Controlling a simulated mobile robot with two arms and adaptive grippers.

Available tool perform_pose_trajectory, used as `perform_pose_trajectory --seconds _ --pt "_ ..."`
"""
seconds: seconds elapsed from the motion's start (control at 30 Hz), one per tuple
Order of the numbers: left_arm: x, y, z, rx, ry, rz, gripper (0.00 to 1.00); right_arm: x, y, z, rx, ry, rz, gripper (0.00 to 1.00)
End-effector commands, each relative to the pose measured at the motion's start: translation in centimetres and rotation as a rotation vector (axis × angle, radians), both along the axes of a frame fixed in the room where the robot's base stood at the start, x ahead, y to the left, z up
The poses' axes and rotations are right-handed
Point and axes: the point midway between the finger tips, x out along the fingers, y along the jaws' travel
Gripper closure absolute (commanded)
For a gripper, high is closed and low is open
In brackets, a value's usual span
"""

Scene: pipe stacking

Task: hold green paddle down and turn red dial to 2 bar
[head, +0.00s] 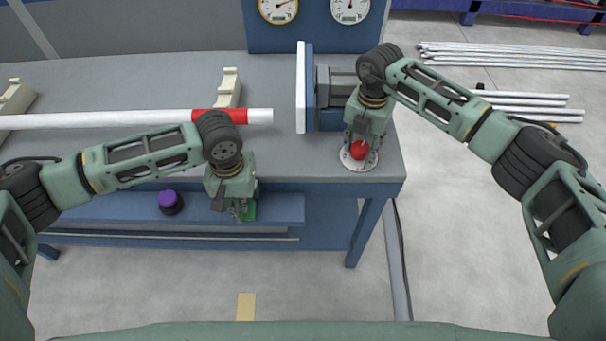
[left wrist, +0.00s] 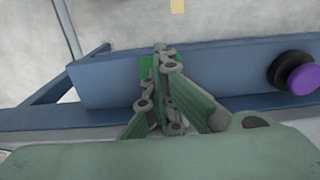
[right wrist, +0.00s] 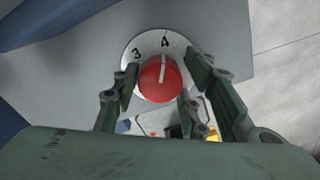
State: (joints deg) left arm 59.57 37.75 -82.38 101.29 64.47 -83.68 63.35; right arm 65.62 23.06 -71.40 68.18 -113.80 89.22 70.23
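The green paddle (head: 249,211) is at the front of the bench. My left gripper (head: 240,213) is at it with its fingers together; in the left wrist view a green patch of the paddle (left wrist: 147,66) shows behind the fingertips. Whether they press it down cannot be told. The red dial (head: 360,151) sits on a round white scale plate at the bench's right front corner. In the right wrist view the dial (right wrist: 160,79) has a white mark pointing near the 4, with the 3 to its left. My right gripper (right wrist: 160,85) is open, its fingers on either side of the dial.
A white pipe with a red band (head: 218,115) rests on cream supports, facing a white plate (head: 301,88). A purple knob (head: 167,198) is left of the paddle. Two gauges (head: 278,8) (head: 350,8) stand behind. Loose pipes (head: 520,55) lie on the floor at right.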

Motion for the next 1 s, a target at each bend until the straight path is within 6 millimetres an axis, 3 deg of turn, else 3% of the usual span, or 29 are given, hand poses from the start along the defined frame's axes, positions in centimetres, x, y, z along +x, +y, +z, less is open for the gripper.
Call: perform_pose_trajectory --seconds 0.3,0.53,0.8,1.0 --pt "0.31 0.17 -0.18 0.002 -0.008 0.005 1.0 -0.02 -0.15 -0.08 -0.003 0.001 -0.002 0.9" --pt "0.35 0.19 -0.16 0.002 -0.008 0.006 1.0 -0.03 -0.27 -0.09 -0.005 0.003 0.018 0.9" --pt "0.37 0.2 -0.15 0.002 -0.009 0.006 1.0 0.01 -0.42 -0.07 -0.009 0.003 0.279 0.9" --pt "0.37 0.19 -0.14 0.002 -0.009 0.006 1.0 0.03 -0.51 -0.09 -0.01 0.003 0.297 0.9"
